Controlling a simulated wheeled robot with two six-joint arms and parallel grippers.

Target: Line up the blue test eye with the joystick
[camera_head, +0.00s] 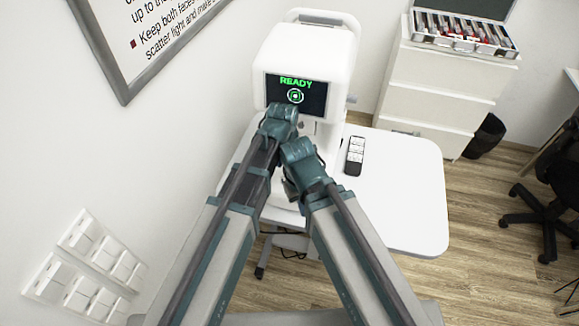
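A white eye-test machine (306,48) stands on a white table (405,205). Its dark screen (314,98) faces me and shows green "READY" above a green and white ring mark (295,96). My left gripper (281,119) is in front of the machine, just under the screen, and overlaps its lower edge in the picture. My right gripper (297,163) is lower and slightly right, by the machine's base. The wrists hide the fingertips of both, so I cannot tell whether they are open or hold anything. I cannot make out the joystick or a blue test eye.
A black and white remote (355,156) lies on the table right of my arms. The table's right part is clear. A white drawer cabinet (432,88) holds an open lens case (464,32). A wall with a framed sign (160,30) is close at left.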

